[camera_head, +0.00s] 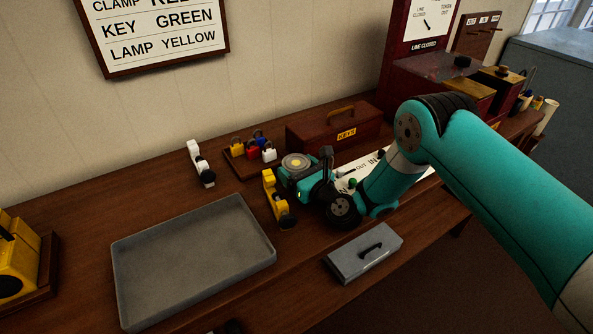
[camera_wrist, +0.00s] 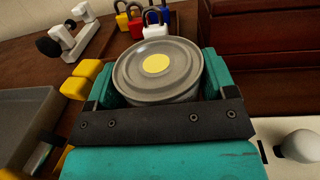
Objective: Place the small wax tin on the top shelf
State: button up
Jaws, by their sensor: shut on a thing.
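The small wax tin (camera_head: 297,162) is round and grey with a yellow dot on its lid. It also shows in the wrist view (camera_wrist: 157,68), lid facing the camera, between the two teal fingers of my gripper (camera_wrist: 160,82). My gripper (camera_head: 298,169) is shut on the tin's sides, over the middle of the bench. The tin's lower side is hidden, and I cannot tell how far it is above the bench. I cannot make out a top shelf in either view.
A grey tray (camera_head: 128,290) lies left, a grey lidded box (camera_head: 350,262) in front. A yellow lever piece (camera_head: 270,190) stands close beside my gripper. Several padlocks (camera_head: 268,152) and a brown KEYS box (camera_head: 310,132) are behind. Bare bench (camera_head: 150,205) shows behind the tray.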

aim_at(298, 163)
notch_tip(298, 163, up, 20)
jog(key=p, duration=0.2)
